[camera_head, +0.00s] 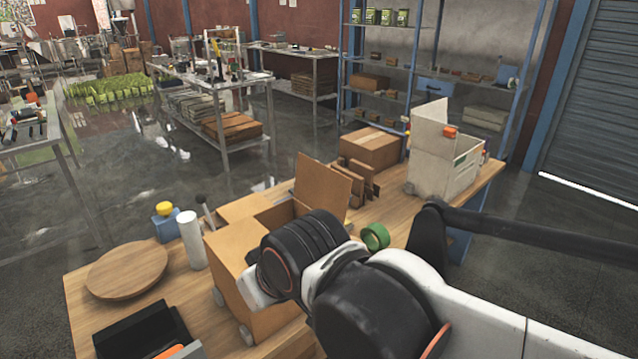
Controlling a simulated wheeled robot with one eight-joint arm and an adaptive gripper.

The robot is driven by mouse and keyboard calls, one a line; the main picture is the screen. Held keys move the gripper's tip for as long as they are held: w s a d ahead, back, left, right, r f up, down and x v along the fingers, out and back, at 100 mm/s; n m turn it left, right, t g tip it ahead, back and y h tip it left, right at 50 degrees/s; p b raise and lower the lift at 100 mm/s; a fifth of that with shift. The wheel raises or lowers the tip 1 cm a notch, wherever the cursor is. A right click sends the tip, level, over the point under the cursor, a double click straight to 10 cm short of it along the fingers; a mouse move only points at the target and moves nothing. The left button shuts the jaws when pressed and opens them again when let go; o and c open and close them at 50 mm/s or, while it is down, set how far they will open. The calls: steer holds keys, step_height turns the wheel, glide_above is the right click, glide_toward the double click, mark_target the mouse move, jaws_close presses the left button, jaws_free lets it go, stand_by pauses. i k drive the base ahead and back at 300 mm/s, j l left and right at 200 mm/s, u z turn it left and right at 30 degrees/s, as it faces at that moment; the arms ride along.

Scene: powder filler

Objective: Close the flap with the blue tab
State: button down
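A white box-shaped unit (428,179) stands at the far right end of the wooden table. A pale flap (428,128) stands upright on it, open, with an orange tab (450,132) near its right edge. I cannot make out a blue tab on it. A brown cardboard box (228,262) stands nearer, at the middle of the table, with one flap (322,184) raised upright. My arm crosses in front and hides the right part of this box. I see no gripper fingertips in this view.
A closed carton (371,147) and small cardboard pieces stand behind. A green tape roll (375,237) lies between box and unit. A round wooden board (127,269), a white cylinder (191,240), a blue yellow-topped container (166,226) and a black tray (140,338) crowd the left.

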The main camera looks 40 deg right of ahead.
mark_target(317, 185)
steer(key=l+u, duration=0.1)
steer(key=l, duration=0.35)
steer(key=k+l+u, duration=0.15)
steer(key=l, duration=0.3)
steer(key=k+l+u, duration=0.1)
steer(key=l, duration=0.35)
steer(key=k+l+u, duration=0.15)
steer(key=l, duration=0.3)
steer(key=k+l+u, duration=0.1)
steer(key=l, duration=0.3)
steer(key=k+l+u, duration=0.15)
steer(key=l, duration=0.3)
steer(key=k+l+u, duration=0.1)
steer(key=l, duration=0.3)
steer(key=k+l+u, duration=0.15)
steer(key=k+l, duration=0.1)
steer(key=l, duration=0.1)
